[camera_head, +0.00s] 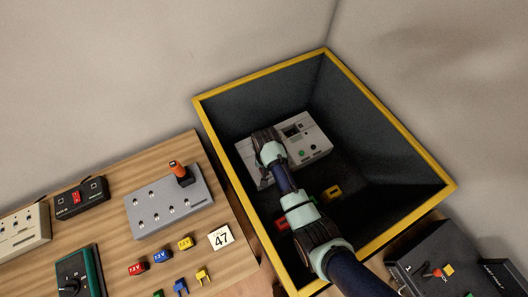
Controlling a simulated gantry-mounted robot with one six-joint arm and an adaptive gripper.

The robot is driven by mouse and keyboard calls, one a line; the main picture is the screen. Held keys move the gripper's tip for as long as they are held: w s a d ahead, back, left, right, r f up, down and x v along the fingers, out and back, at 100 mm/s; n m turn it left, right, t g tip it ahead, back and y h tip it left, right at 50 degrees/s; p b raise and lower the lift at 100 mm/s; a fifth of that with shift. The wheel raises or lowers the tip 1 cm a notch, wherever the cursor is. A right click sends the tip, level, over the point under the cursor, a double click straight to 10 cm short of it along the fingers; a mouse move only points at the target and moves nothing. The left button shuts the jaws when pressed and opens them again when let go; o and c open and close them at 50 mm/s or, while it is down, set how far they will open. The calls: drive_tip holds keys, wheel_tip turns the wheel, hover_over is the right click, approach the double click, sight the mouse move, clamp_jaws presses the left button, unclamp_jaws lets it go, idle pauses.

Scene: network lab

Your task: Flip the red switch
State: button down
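A red rocker switch (76,197) is set in a small black box on the wooden table at the left. A grey panel (150,217) near it carries an upright orange-red lever (178,169). A black box at the lower right has a small red-orange toggle (437,272). I cannot tell which is the task's switch. My gripper (262,140) is inside the yellow-rimmed crate, over a pale device (314,151) with a small display and coloured buttons. The gripper and arm hide part of that device. The fingertips are too dark and small to read, and contact is unclear.
The crate (258,80) has high dark walls around my arm. Red, green and yellow blocks (333,192) lie on its floor. The wooden table (120,165) holds coloured connectors, a "47" card (221,237), a green-edged box (80,275) and a beige box (22,232).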

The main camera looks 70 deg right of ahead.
drive_tip(key=shift+f+b, duration=0.75)
drive_tip(key=shift+f, duration=0.45)
idle(0.8)
wheel_tip(320, 180, up, 7)
drive_tip(key=p, duration=0.7)
drive_tip(key=shift+p, duration=0.4)
drive_tip(key=shift+r, duration=0.15)
